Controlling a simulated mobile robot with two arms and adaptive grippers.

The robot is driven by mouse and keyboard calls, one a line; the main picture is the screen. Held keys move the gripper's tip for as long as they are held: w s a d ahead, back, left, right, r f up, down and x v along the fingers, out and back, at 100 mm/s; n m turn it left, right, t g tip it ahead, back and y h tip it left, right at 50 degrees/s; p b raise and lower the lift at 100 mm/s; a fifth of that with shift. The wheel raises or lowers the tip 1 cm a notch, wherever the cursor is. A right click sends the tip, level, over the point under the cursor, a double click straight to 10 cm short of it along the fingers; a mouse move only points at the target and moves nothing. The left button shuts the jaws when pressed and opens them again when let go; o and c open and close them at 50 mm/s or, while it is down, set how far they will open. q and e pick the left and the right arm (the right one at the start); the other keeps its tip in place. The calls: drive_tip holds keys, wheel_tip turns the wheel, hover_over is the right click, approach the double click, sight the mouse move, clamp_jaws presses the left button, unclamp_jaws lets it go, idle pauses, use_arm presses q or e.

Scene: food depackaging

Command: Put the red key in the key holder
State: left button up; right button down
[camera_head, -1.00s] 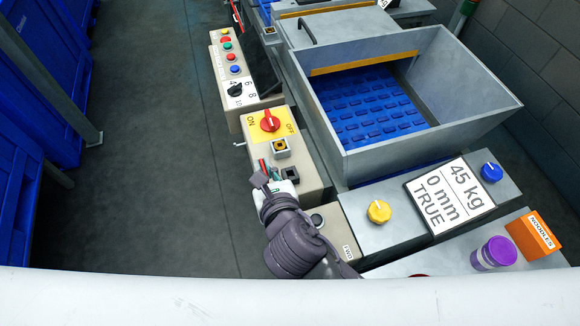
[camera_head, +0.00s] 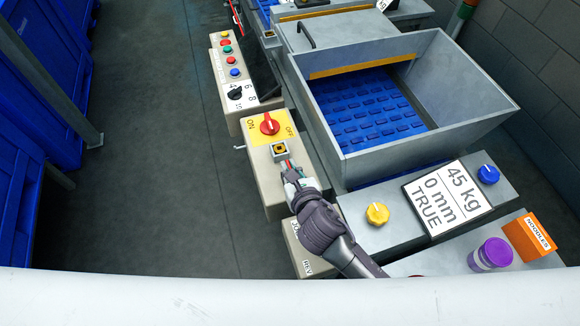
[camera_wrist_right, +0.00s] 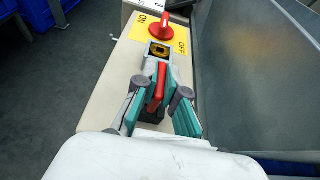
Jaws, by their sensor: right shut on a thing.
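The red key (camera_wrist_right: 160,83) is upright between the teal finger pads of my right gripper (camera_wrist_right: 160,105). In the head view the right gripper (camera_head: 288,170) is over the beige control box (camera_head: 262,180), and the key is mostly hidden there. A square grey socket with a yellow and black centre (camera_head: 280,150) is on the box just beyond the gripper; it also shows in the wrist view (camera_wrist_right: 158,52). A dark block (camera_wrist_right: 152,115) is below the key, partly hidden by the fingers. I cannot tell whether the key touches it. My left gripper is not in view.
A red rotary switch (camera_head: 269,124) on a yellow ON/OFF plate stands beyond the socket. A large metal hopper (camera_head: 430,140) rises close on the right. A yellow knob (camera_head: 377,213) and a display panel (camera_head: 447,198) are nearer. Open floor lies to the left.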

drive_tip(key=shift+f, duration=0.1)
drive_tip(key=c, duration=1.2)
unclamp_jaws()
drive_tip(key=shift+c, duration=0.2)
drive_tip(key=b+v, duration=0.1)
drive_tip(key=v, duration=1.1)
